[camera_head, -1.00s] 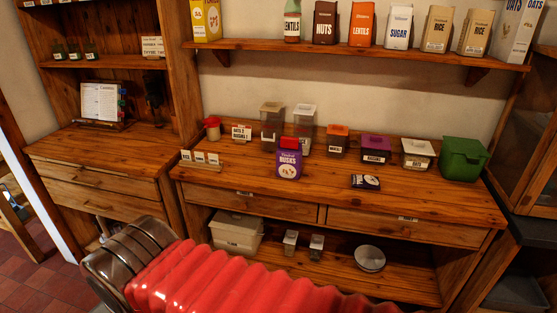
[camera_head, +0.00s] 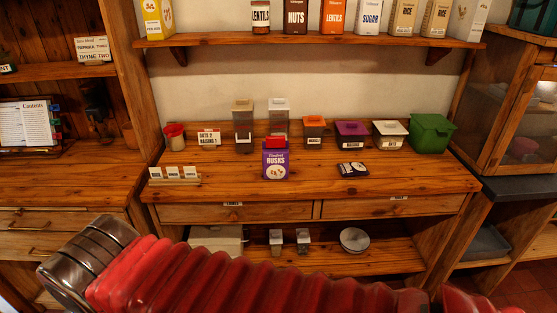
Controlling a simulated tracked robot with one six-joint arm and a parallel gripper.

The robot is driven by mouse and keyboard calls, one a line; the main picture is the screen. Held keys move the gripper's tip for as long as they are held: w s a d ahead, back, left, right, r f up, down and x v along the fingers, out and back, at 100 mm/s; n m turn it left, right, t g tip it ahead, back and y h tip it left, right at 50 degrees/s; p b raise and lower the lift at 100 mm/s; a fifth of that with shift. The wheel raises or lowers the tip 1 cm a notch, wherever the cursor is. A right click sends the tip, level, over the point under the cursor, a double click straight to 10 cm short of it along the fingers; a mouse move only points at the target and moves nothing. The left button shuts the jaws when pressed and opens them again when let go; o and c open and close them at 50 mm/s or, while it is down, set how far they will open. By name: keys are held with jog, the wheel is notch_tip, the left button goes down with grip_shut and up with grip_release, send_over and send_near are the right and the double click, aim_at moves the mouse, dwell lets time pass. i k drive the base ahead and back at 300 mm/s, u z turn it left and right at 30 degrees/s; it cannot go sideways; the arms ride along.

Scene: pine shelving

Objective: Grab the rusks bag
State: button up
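The rusks bag (camera_head: 275,162) is a small purple packet with a red top and a white "RUSKS" label. It stands upright on the wooden counter (camera_head: 225,180), near the middle of the view. My arm, in a red ribbed sleeve, crosses the bottom of the view. My gripper's fingers do not show, so its state is hidden.
Orange-, purple- and white-lidded containers and a green bin (camera_head: 431,133) stand right of the bag. A small dark packet (camera_head: 352,169) lies to its right. A label rack (camera_head: 174,176) sits at the left. A shelf (camera_head: 310,41) of packets hangs above. The counter's front is mostly clear.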

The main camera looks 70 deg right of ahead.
aim_at(275, 161)
jog(key=z, duration=0.6)
jog(key=i, duration=0.8)
jog(key=z, duration=0.6)
